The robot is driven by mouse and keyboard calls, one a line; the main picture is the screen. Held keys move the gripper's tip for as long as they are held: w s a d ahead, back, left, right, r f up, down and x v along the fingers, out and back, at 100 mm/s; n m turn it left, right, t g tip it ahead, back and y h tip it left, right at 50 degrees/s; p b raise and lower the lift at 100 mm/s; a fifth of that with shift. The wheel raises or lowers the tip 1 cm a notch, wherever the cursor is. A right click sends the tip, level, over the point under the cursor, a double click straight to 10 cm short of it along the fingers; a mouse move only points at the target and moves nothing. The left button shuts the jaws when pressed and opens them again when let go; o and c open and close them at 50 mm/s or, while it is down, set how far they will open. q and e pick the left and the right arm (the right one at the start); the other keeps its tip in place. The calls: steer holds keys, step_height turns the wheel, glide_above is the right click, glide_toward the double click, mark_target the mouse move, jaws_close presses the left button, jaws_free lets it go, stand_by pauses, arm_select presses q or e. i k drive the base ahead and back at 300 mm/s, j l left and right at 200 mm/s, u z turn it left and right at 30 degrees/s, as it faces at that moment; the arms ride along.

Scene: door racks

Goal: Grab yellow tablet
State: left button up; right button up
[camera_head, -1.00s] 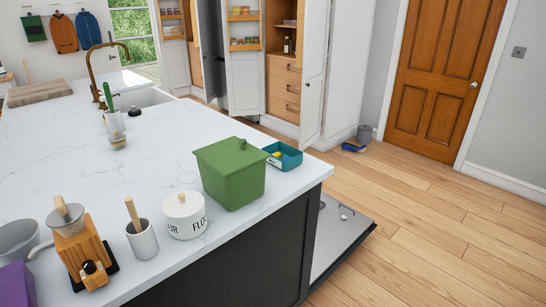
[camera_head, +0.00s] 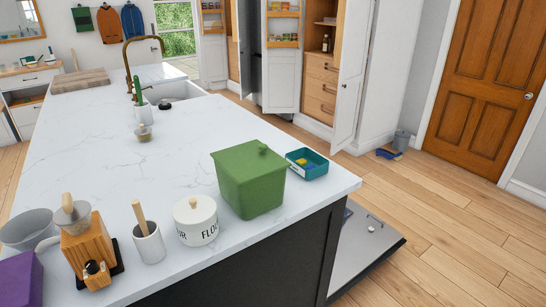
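A small teal tray (camera_head: 307,164) stands on the white island worktop, just right of a green lidded box. A small yellow piece (camera_head: 301,161) lies in it beside something blue; it is too small to tell whether it is the yellow tablet. Neither of my grippers is in the camera_head view.
The green box (camera_head: 248,181), a white flour jar (camera_head: 196,221), a pot with a wooden tool (camera_head: 149,243) and a wooden coffee grinder (camera_head: 88,243) line the worktop's near edge. An open dishwasher door (camera_head: 365,250) sticks out low at the right.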

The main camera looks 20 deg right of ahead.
mark_target(301, 162)
steer(key=i+l+u, duration=0.15)
steer(key=l+u, duration=0.2)
steer(key=l, duration=0.75)
steer(key=l+u, duration=0.35)
steer(key=l, duration=0.75)
steer(key=i, duration=0.05)
